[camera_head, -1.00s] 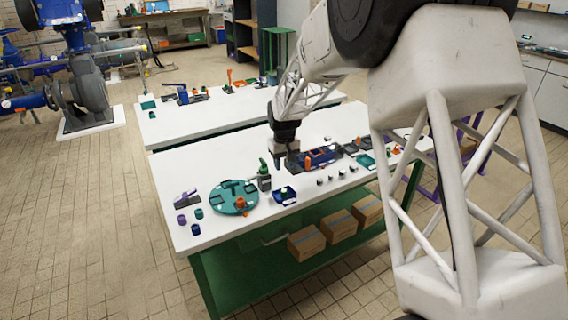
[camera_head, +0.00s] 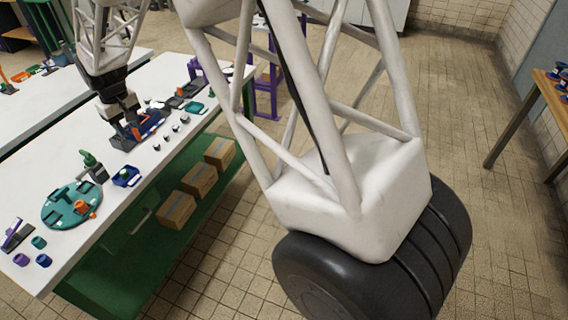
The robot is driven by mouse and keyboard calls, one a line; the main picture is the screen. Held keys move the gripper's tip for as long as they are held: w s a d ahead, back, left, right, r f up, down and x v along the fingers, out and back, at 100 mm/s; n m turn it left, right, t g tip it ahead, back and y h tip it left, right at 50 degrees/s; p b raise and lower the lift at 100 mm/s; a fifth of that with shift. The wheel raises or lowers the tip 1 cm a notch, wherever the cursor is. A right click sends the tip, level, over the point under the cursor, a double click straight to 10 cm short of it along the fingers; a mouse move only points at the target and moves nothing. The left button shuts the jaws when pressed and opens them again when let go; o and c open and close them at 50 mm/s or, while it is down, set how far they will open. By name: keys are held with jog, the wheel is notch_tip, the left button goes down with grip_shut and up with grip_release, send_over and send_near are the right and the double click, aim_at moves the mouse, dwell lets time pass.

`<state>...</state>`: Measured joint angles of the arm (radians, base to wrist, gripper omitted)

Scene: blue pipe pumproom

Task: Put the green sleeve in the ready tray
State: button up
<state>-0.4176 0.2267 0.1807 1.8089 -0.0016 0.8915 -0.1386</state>
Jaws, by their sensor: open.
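A small green-teal sleeve (camera_head: 39,242) stands on the white table at the near left, beside a purple one (camera_head: 21,259) and a blue one (camera_head: 44,261). A small blue tray (camera_head: 117,183) lies right of the round teal plate, with a small greenish piece in it. A teal tray (camera_head: 194,108) lies farther along the table. I cannot tell from any label which is the ready tray. My gripper (camera_head: 121,113) points down over the table's middle, open, above or beside a dark blue holder (camera_head: 146,127), well away from the sleeve. Its fingertips are small and partly blend with the holder.
A round teal plate (camera_head: 58,216) carries dark blocks and an orange part. A green-and-grey device (camera_head: 93,166) stands behind the blue tray. Several small dark pieces lie along the near edge. Cardboard boxes (camera_head: 176,211) sit on the green lower shelf.

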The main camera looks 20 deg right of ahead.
jog(key=s+d+r+m+t, duration=0.1)
jog(key=s+d+r+m, duration=0.1)
jog(key=s+d+r, duration=0.6)
jog(key=s+d+r+m, duration=0.1)
jog(key=s+d+r, duration=0.3)
jog(key=s+d, duration=0.7)
jog(key=s+d+m, duration=0.1)
jog(key=s+d, duration=0.3)
jog(key=s, duration=0.4)
jog(key=s+d+m, duration=0.1)
jog(key=s+d, duration=0.4)
jog(key=s, duration=0.2)
jog(key=s+d+f+m+t, duration=0.1)
jog(key=s+d, duration=0.3)
jog(key=s, duration=0.4)
jog(key=shift+s+d+m, duration=0.2)
jog(key=shift+s+m, duration=0.1)
jog(key=shift+f, duration=0.1)
